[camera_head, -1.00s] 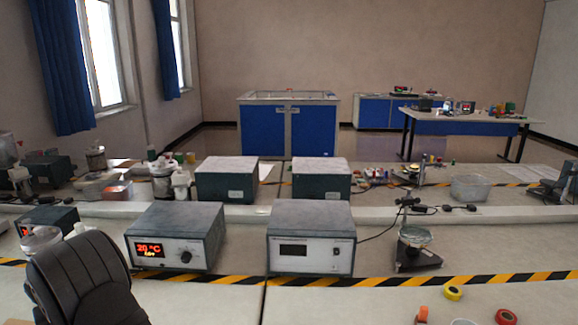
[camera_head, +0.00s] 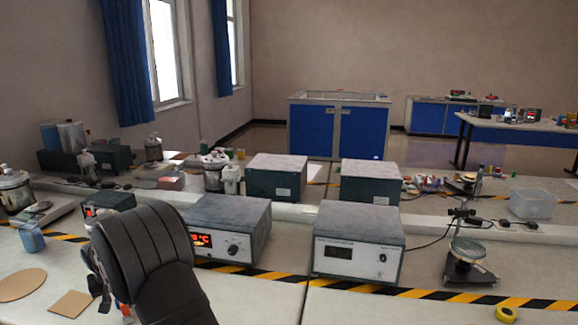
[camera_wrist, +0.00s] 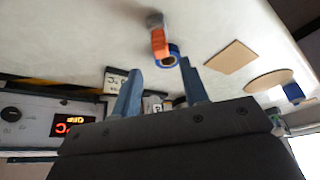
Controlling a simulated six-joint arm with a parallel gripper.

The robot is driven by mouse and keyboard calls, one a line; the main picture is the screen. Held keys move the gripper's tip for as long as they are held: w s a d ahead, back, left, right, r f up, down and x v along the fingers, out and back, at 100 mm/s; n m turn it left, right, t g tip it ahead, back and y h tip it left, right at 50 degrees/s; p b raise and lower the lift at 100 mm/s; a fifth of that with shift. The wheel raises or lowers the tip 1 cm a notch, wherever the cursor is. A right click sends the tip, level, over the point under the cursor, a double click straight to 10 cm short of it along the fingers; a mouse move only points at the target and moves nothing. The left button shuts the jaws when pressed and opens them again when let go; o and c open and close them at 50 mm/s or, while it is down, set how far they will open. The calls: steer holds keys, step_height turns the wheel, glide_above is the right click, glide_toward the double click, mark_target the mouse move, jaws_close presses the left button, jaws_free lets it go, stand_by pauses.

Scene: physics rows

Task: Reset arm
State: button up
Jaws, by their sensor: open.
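My gripper (camera_wrist: 161,68) shows in the wrist view as two blue-grey fingers standing apart, with nothing between them. It is open. Beyond the fingertips, an orange piece (camera_wrist: 160,43) and a blue roll (camera_wrist: 173,58) lie on the pale bench; I cannot tell whether the fingers touch them. In the head view my dark arm stands at the lower left, in front of the heater box (camera_head: 228,228) with the red display, and hides part of it. The fingers are not clear in the head view.
A square board (camera_head: 70,304) and a round board (camera_head: 22,285) lie left of my arm. A blue bottle (camera_head: 31,238) stands behind them. A second instrument box (camera_head: 358,240) and a stand (camera_head: 468,262) are to the right. The bench front between box and yellow tape roll (camera_head: 506,313) is clear.

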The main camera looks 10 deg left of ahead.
steer(key=x, duration=0.8)
step_height(320, 180, up, 4)
steer(key=shift+r, duration=0.2)
steer(key=w+d+r, duration=0.5)
steer(key=d+r, duration=0.2)
steer(key=d, duration=0.4)
step_height(320, 180, up, 11)
steer(key=w+d+m+t+h, duration=0.1)
steer(key=w+d+m, duration=0.4)
steer(key=w+d, duration=1.1)
steer(key=d, duration=0.5)
steer(key=shift+w+f+h, duration=0.2)
steer(key=shift+w+h, duration=0.15)
steer(key=shift+h, duration=0.05)
